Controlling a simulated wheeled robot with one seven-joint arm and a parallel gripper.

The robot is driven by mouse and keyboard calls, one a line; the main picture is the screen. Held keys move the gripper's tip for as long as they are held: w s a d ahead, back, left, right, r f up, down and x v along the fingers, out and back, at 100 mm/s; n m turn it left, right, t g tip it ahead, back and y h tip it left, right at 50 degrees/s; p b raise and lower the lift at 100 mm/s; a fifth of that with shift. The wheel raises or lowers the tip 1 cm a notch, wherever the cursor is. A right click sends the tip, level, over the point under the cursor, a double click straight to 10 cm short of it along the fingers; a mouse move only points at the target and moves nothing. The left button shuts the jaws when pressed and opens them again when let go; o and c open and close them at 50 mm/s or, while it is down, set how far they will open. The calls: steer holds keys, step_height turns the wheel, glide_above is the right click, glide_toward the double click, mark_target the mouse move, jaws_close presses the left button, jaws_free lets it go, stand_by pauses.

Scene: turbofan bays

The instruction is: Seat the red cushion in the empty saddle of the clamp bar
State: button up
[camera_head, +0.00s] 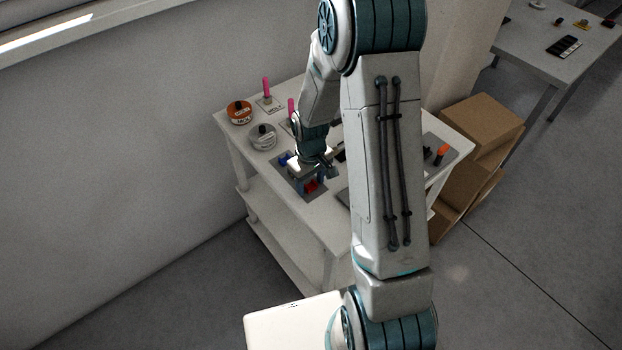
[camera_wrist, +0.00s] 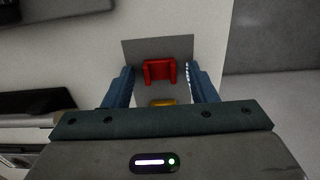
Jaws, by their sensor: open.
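The red cushion (camera_head: 311,186) lies on a grey plate near the front edge of the white table. In the wrist view the red cushion (camera_wrist: 160,72) looks like a short block with raised ends, on the grey plate (camera_wrist: 135,50). My gripper (camera_head: 324,172) is open above this plate. In the wrist view its two blue fingers lie on either side of the red cushion, with nothing visibly gripped. A yellow piece (camera_wrist: 163,102) shows between the fingers, partly hidden by the gripper body. I cannot make out the clamp bar or its empty saddle; my arm hides part of the table.
A blue piece (camera_head: 284,159) sits on the plate's far end. An orange-topped tin (camera_head: 239,112), a grey tin (camera_head: 263,137) and pink posts (camera_head: 266,85) stand at the back left. An orange-and-black item (camera_head: 441,153) stands at the right. Cardboard boxes (camera_head: 482,122) are beside the table.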

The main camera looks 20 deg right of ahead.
mark_target(314, 186)
steer(key=shift+r+p, duration=0.15)
steer(key=shift+p, duration=0.15)
step_height(314, 186, up, 13)
steer(key=d+b, duration=0.1)
steer(key=b, duration=0.1)
steer(key=s+r+m+t, duration=0.1)
steer(key=s+r+m, duration=0.1)
steer(key=s+r, duration=0.3)
steer(key=s+a+r+m+t, duration=0.1)
steer(key=s+r, duration=0.4)
steer(key=s, duration=0.8)
steer(key=shift+m+t, duration=0.7)
steer(key=shift+s+a, duration=0.1)
steer(key=shift+s, duration=0.05)
steer(key=c, duration=0.3)
steer(key=shift+c, duration=0.2)
